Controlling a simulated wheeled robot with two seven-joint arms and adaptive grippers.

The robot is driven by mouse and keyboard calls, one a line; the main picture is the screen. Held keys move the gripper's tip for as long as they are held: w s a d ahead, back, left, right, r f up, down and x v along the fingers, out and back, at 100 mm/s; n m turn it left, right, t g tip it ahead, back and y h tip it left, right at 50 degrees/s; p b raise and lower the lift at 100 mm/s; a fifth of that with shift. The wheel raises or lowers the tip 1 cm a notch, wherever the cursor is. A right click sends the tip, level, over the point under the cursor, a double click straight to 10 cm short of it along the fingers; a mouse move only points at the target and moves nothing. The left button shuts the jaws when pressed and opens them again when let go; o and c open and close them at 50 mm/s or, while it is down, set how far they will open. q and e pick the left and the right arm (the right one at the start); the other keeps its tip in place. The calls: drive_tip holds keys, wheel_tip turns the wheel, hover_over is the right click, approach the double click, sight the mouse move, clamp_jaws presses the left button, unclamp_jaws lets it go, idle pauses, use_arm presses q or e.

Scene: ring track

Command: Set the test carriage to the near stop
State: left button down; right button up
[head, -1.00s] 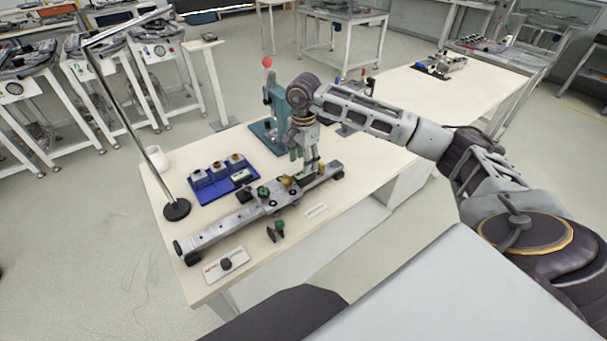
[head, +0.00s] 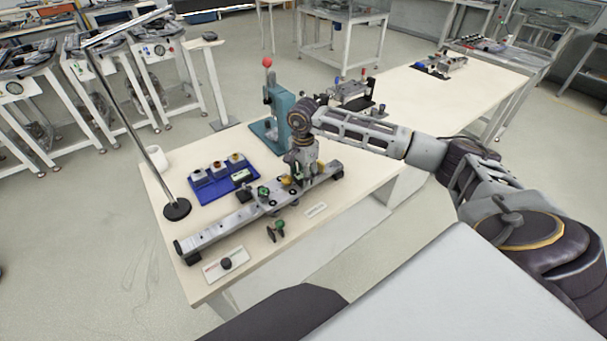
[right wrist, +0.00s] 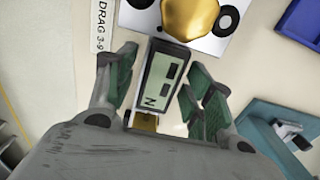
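A long grey rail (head: 218,231) lies along the table's front side. On it sits a pale metal block with a gold knob (head: 286,180), which seems to be the test carriage; the block's top (right wrist: 222,42) also shows in the right wrist view. Beside it is a black-framed gauge with a pale display marked N (right wrist: 160,82). My right gripper (right wrist: 162,88) is open, with one green-padded finger on each side of the gauge. I see gaps at both sides. In the head view the gripper (head: 301,178) hides the gauge and part of the rail. My left gripper is not in view.
A blue tray (head: 208,199) with several small pieces lies behind the rail. A teal press with a red knob (head: 283,112) stands beyond my right gripper. A lamp stand base (head: 177,209) is at the left. A DRAG label (right wrist: 103,25) lies in front of the rail.

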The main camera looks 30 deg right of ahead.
sight(328, 168)
clamp_jaws()
drive_tip(key=shift+d, duration=0.1)
